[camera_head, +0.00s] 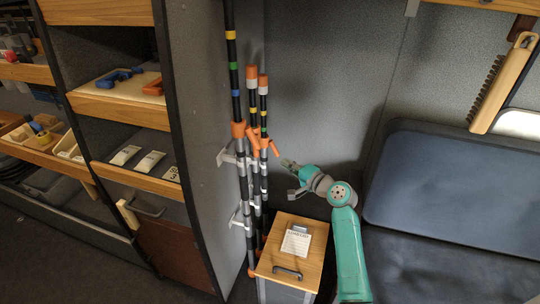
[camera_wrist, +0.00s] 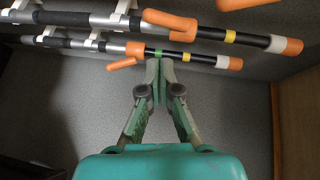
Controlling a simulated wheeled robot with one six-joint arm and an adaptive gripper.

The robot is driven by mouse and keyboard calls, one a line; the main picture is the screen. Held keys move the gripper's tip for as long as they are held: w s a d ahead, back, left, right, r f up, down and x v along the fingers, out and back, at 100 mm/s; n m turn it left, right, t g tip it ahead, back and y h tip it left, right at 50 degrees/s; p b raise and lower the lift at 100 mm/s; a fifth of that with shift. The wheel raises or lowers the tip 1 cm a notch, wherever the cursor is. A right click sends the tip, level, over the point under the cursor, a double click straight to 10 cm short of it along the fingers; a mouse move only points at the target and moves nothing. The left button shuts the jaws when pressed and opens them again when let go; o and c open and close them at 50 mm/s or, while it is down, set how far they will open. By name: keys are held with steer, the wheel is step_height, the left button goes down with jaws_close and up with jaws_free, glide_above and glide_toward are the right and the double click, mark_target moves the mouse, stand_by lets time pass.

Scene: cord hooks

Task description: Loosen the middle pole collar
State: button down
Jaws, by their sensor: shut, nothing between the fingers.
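Three upright poles with grey lower tubes, black upper tubes and orange collars stand by the grey partition. The middle pole (camera_head: 252,105) has an orange collar (camera_head: 251,132), with an orange lever beside it. In the wrist view the poles run sideways, and what looks like the middle pole's collar (camera_wrist: 168,20) lies beyond the nearest pole. My gripper (camera_head: 287,163) is shut and empty, to the right of the poles and a little below the collars. In the wrist view its fingertips (camera_wrist: 161,66) are together, close to the nearest pole in the picture; I cannot tell whether they touch it.
The right pole (camera_head: 264,112) has its own orange collar and lever (camera_head: 274,151) between my gripper and the middle pole. The left pole (camera_head: 235,90) is taller. White wall brackets (camera_head: 228,157) hold the poles. A wooden-topped cabinet (camera_head: 313,258) stands below; a blue padded seat is right.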

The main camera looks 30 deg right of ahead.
steer(key=w+f+t, duration=0.1)
steer(key=w, duration=1.1)
steer(key=shift+w+a+f+y, duration=0.2)
steer(key=shift+a+f+y, duration=0.05)
steer(key=shift+a+y, duration=0.2)
steer(key=shift+a, duration=0.1)
